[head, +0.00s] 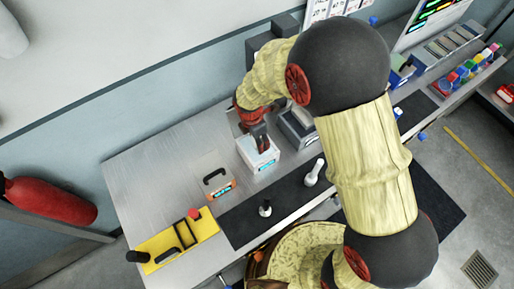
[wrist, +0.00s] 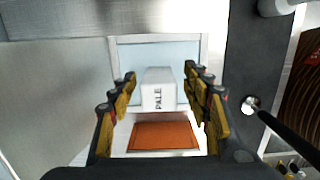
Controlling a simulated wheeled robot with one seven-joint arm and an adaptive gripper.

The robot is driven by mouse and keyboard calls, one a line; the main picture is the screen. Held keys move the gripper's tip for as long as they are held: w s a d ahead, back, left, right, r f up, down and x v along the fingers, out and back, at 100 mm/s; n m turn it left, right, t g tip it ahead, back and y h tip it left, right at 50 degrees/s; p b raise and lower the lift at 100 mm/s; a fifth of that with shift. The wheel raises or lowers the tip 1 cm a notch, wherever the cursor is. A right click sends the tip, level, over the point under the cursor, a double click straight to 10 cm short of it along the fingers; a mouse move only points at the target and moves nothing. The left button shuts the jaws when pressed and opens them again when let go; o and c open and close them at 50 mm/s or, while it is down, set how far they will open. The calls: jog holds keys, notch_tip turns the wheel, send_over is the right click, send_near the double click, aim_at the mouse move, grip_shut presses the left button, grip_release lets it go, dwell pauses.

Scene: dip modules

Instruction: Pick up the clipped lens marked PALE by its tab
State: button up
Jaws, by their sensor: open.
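The white tab marked PALE (wrist: 158,90) is in the middle of the wrist view, with its lettering turned sideways. Behind it is a pale bluish pane in a white frame (wrist: 204,48), which looks like the lens. My gripper (wrist: 160,73) is open, with one yellow-and-black finger on each side of the tab and a visible gap on both sides. I cannot tell how deep the fingers reach around it. In the head view my gripper (head: 262,143) is over a white box with a blue label (head: 262,166); the tab is not distinct there.
An orange panel (wrist: 163,136) lies just below the tab. A dark mat (head: 240,222) bears a black-knobbed piece (head: 265,208) and a white bottle-like piece (head: 315,172). A case with a black handle (head: 207,170) and a yellow tray (head: 158,245) stand left on the grey bench.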

notch_tip(320, 180, down, 3)
jog(key=shift+w+d+f, duration=0.1)
jog(key=shift+w, duration=0.05)
jog(key=c, duration=0.3)
jog(key=shift+d, duration=0.1)
grip_shut()
